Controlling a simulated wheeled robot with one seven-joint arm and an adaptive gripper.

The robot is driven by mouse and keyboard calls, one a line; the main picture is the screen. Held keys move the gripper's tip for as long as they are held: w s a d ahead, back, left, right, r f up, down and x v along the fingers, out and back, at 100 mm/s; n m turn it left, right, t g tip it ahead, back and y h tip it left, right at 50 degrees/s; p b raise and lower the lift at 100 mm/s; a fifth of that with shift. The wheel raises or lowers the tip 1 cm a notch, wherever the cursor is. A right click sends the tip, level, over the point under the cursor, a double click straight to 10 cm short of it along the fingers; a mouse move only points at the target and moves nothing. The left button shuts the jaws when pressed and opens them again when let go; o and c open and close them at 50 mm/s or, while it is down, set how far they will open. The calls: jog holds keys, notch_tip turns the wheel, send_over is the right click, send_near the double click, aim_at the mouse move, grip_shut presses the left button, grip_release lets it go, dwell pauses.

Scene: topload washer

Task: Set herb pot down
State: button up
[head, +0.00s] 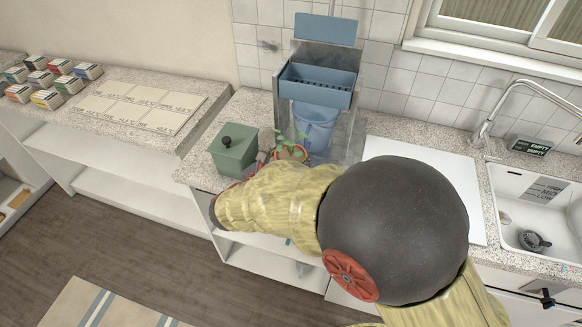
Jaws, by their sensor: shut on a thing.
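The herb pot (291,153) shows in the head view as green leaves over a small orange-brown pot, just beyond my arm. It is at the counter in front of the blue and grey stand. My gripper (264,160) is mostly hidden behind my own forearm; only a small part shows at the pot's left side. It is shut on the herb pot. The lower pot is hidden, so I cannot tell whether it touches the counter.
A white board (437,190) and a sink (541,215) lie right.

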jog(key=shift+w+d+f, duration=0.1)
jog(key=shift+w+f, duration=0.15)
jog(key=shift+f, duration=0.05)
notch_tip(320, 180, down, 3)
jog(key=shift+w+f+b, duration=0.1)
jog(key=shift+f+b, duration=0.1)
jog(key=shift+b, duration=0.95)
jog(key=shift+r, duration=0.1)
jog(key=o, duration=1)
jog(key=shift+f, duration=0.25)
jog(key=o, duration=0.5)
jog(key=shift+r, duration=0.15)
